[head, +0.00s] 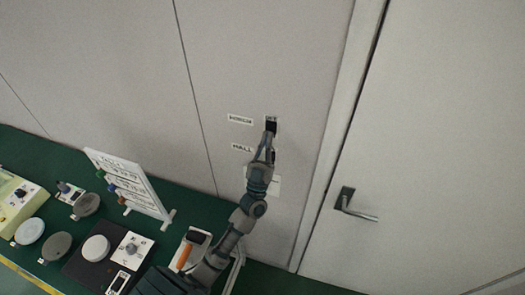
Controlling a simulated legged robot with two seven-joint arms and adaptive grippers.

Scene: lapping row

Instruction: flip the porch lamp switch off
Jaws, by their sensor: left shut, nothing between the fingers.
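A second dark switch (273,156) shows partly behind the gripper, lower on the wall. My right gripper is not in view.
A door with a lever handle (354,204) is at right. A green bench (180,187) runs below the wall, holding a white sign stand (130,184), several round pads, control boxes and an orange-handled item (184,256). The wall around the switches is clear.

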